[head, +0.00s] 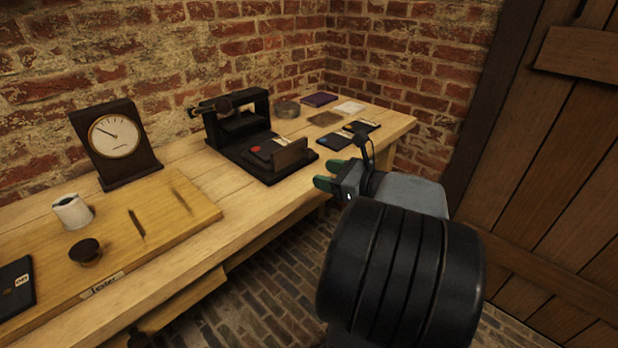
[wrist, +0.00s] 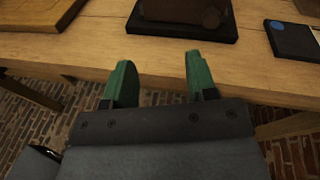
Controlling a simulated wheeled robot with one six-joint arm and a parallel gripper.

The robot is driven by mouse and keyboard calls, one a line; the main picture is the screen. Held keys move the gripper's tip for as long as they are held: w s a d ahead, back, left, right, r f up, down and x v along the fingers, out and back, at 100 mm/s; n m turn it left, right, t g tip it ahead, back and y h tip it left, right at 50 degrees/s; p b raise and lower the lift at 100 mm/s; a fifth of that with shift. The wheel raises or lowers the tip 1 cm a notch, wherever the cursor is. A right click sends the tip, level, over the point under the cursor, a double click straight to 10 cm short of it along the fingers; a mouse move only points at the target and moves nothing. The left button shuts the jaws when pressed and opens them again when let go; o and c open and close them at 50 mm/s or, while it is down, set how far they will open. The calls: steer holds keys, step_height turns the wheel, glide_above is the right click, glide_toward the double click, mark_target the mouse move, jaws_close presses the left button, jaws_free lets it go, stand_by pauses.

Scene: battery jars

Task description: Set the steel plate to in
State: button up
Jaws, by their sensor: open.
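A black press-like device (head: 226,150) stands on the bench, with a tall frame and crossbar at its back. On its base lies a dark block with a red dot (head: 262,150), and a brownish plate (head: 290,153) stands upright at the front right. I cannot tell for certain which part is the steel plate. In the wrist view the device's dark base (wrist: 180,32) shows at the top, cut off by the picture edge. My gripper (head: 330,174) has green fingers and is open and empty, off the bench's front edge, right of the device; its fingers also show in the wrist view (wrist: 159,68).
A dark card with a blue dot (wrist: 292,40) lies right of the device. Behind it are a round tin (head: 286,109), a purple book (head: 319,99) and a white square (head: 349,107). A dial gauge (head: 115,136), white cup (head: 72,211) and wooden board (head: 185,222) are at left.

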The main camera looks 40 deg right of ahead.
mark_target(311, 152)
steer(key=s+d+m+t+h+b, duration=0.1)
steer(key=d+m+t+h+b, duration=0.1)
steer(key=d+m, duration=0.25)
steer(key=shift+n+t, duration=0.35)
steer(key=shift+t, duration=0.05)
steer(key=w+b, duration=0.1)
steer(key=w, duration=0.3)
steer(key=w+a+b, duration=0.1)
steer(key=w, duration=0.7)
steer(key=shift+w+a+f+b, duration=0.25)
steer(key=shift+w+f+b, duration=0.05)
steer(key=shift+w+b, duration=0.1)
steer(key=shift+c, duration=0.3)
jaws_close()
